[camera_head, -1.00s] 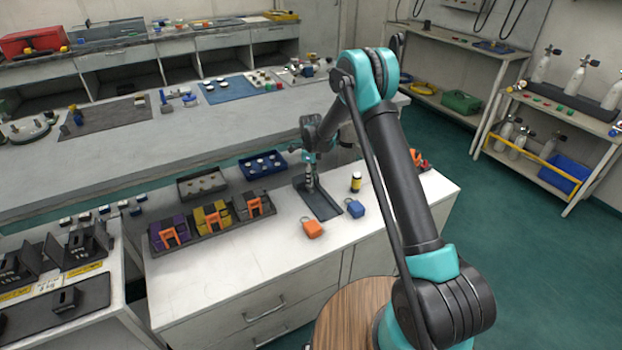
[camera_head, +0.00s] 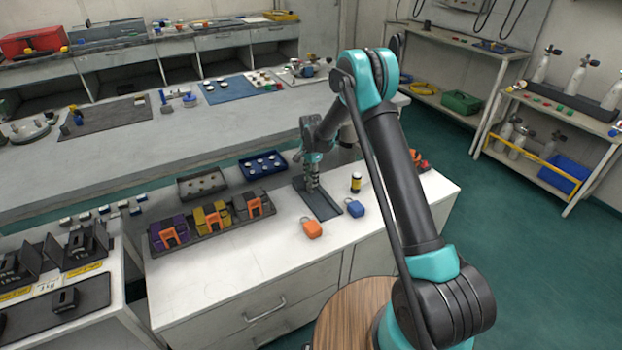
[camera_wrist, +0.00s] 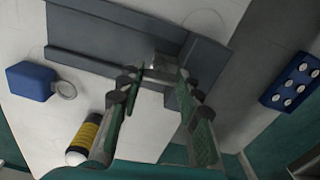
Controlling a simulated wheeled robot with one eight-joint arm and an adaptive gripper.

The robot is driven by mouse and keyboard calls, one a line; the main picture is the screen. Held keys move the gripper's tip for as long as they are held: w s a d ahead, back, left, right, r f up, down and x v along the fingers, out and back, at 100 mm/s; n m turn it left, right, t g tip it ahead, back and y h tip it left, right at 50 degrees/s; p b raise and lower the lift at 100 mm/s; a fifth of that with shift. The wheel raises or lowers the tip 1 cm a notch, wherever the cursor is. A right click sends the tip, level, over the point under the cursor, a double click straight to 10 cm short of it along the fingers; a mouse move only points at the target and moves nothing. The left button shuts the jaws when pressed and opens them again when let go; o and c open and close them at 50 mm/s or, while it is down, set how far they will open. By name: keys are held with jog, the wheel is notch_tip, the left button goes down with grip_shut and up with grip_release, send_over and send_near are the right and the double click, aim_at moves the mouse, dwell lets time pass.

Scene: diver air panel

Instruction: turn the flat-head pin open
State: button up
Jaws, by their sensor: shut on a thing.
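My gripper (camera_head: 313,184) points down over a dark grey angled holder (camera_head: 326,208) on the white cabinet top. In the wrist view, the two green-padded fingers of my gripper (camera_wrist: 159,78) reach to a small grey metal piece (camera_wrist: 166,65) at the holder, which I take to be the flat-head pin. The fingers are shut on it. The fingers hide much of the pin, and its turn angle cannot be read. The holder also shows in the wrist view (camera_wrist: 90,35).
A blue tagged block (camera_head: 355,208), an orange one (camera_head: 312,229) and a yellow-black bottle (camera_head: 356,182) stand close by. A blue tray of white discs (camera_head: 263,165) is behind; a rack of coloured blocks (camera_head: 212,227) is at left.

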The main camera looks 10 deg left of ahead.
jog(key=n, duration=1.2)
jog(key=shift+n, duration=0.4)
jog(key=n, duration=1.1)
jog(key=shift+n, duration=0.4)
jog(key=n, duration=1.1)
jog(key=shift+n, duration=0.4)
jog(key=n, duration=0.5)
jog(key=shift+n, duration=3.2)
